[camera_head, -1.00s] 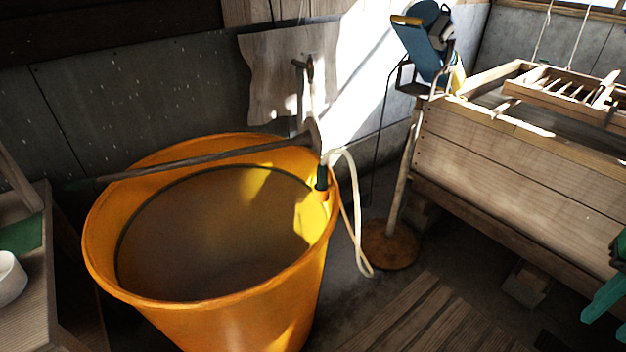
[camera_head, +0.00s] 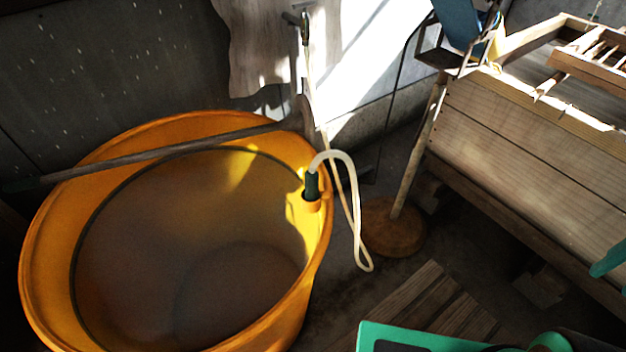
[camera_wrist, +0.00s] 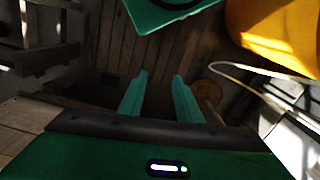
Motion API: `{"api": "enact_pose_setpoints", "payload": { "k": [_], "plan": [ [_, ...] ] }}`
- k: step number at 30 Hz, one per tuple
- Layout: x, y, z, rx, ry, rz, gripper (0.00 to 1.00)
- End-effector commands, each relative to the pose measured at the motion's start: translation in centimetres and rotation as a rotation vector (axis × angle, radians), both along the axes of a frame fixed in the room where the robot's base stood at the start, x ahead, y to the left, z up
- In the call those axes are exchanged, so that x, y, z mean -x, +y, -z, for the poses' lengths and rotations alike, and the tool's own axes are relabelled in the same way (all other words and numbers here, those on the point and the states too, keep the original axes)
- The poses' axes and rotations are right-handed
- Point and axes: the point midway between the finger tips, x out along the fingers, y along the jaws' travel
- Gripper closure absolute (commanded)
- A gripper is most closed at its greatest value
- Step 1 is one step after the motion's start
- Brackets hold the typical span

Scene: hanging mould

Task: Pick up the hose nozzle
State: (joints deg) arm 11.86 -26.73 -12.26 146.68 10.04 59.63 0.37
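The hose nozzle (camera_head: 311,187) is a dark green piece standing upright in a small orange holder at the inner right rim of the orange tub (camera_head: 42,285). A cream hose (camera_head: 355,215) leaves its top, loops over the rim and hangs outside. In the wrist view, the tub (camera_wrist: 285,32) shows at the upper right with the hose (camera_wrist: 243,72) beside it; the nozzle cannot be made out there. My gripper (camera_wrist: 159,78) is open, with nothing between its two teal fingers. It is apart from the tub, over the floor.
A long-handled tool (camera_head: 165,153) lies across the tub. A pole on a round base (camera_head: 393,228) stands right of the tub. A wooden vat (camera_head: 530,150) fills the right side. A slatted wooden board (camera_head: 430,300) lies on the floor between them.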

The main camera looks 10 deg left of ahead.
Motion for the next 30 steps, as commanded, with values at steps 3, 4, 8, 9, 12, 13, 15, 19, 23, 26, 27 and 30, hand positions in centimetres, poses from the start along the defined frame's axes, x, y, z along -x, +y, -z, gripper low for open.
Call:
{"api": "enact_pose_setpoints", "payload": {
  "k": [3,4,8,9,12,13,15,19,23,26,27,30],
  "plan": [
    [0.0,0.0,0.0,0.0,0.0,0.0,0.69],
    [0.0,0.0,0.0,0.0,0.0,0.0,0.69],
    [0.9,0.1,-0.4,-0.001,-0.01,-0.011,0.53],
    [0.9,0.1,-0.4,-0.001,-0.012,-0.024,0.53],
    [-0.4,0.5,0.2,-0.005,-0.006,-0.108,0.53],
    [-1.1,0.6,0.5,-0.007,-0.003,-0.146,0.53],
    [-2.8,1.3,1.4,-0.019,0.001,-0.259,0.53],
    [-6.3,3.5,3.7,-0.063,0.0,-0.512,0.53],
    [-9.5,6.5,6.4,-0.132,-0.021,-0.765,0.53],
    [-11.5,9.2,8.6,-0.198,-0.05,-0.947,0.53],
    [-12.2,10.4,9.4,-0.228,-0.066,-1.017,0.53],
    [-13.7,13.6,11.5,-0.309,-0.117,-1.184,0.53]
  ]
}}
